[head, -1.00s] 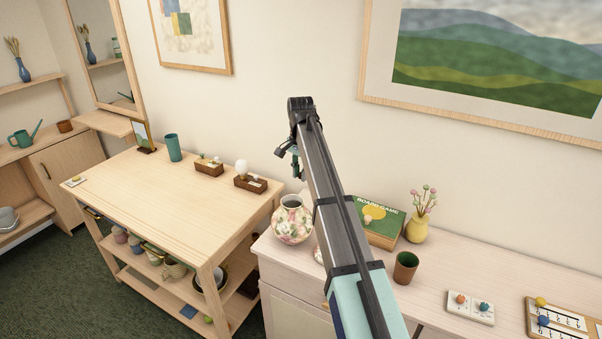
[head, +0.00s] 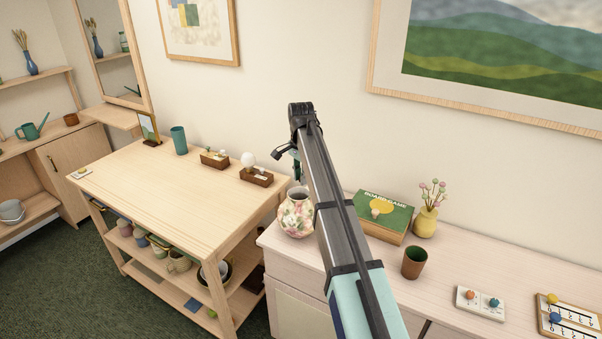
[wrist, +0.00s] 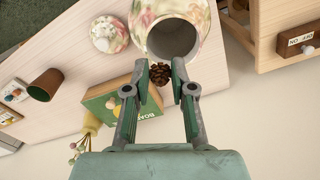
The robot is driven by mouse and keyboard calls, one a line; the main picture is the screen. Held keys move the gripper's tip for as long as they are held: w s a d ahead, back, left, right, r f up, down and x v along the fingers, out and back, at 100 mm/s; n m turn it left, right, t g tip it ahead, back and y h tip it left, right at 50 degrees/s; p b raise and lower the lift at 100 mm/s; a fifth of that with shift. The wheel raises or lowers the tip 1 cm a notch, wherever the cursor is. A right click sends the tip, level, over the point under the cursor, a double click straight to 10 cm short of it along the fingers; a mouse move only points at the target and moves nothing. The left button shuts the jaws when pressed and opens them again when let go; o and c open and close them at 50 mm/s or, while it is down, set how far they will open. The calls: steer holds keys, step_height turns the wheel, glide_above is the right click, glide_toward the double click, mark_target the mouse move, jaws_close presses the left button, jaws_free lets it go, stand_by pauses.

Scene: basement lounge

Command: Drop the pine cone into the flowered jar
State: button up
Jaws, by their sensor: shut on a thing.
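The flowered jar (head: 297,215) stands upright on the pale cabinet, left of my arm, with its dark mouth uncovered. In the wrist view the jar (wrist: 207,50) is at the top and its grey inside (wrist: 173,38) shows. My gripper (wrist: 163,68) is shut on the brown pine cone (wrist: 159,75), which sits between the fingertips. The cone appears just beside the near rim of the mouth in that view; its height above the rim cannot be told. In the head view my gripper (head: 297,168) is above the jar, partly hidden by my arm; the cone cannot be made out there.
A round flowered piece, perhaps the lid (wrist: 109,34), lies beside the jar. A board game box (head: 385,217), a yellow vase (head: 426,222) and a brown cup (head: 414,262) stand right of my arm. A wooden table (head: 165,195) is at left.

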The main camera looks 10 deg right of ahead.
steer(key=shift+f, duration=0.5)
steer(key=o, duration=0.9)
step_height(320, 180, up, 12)
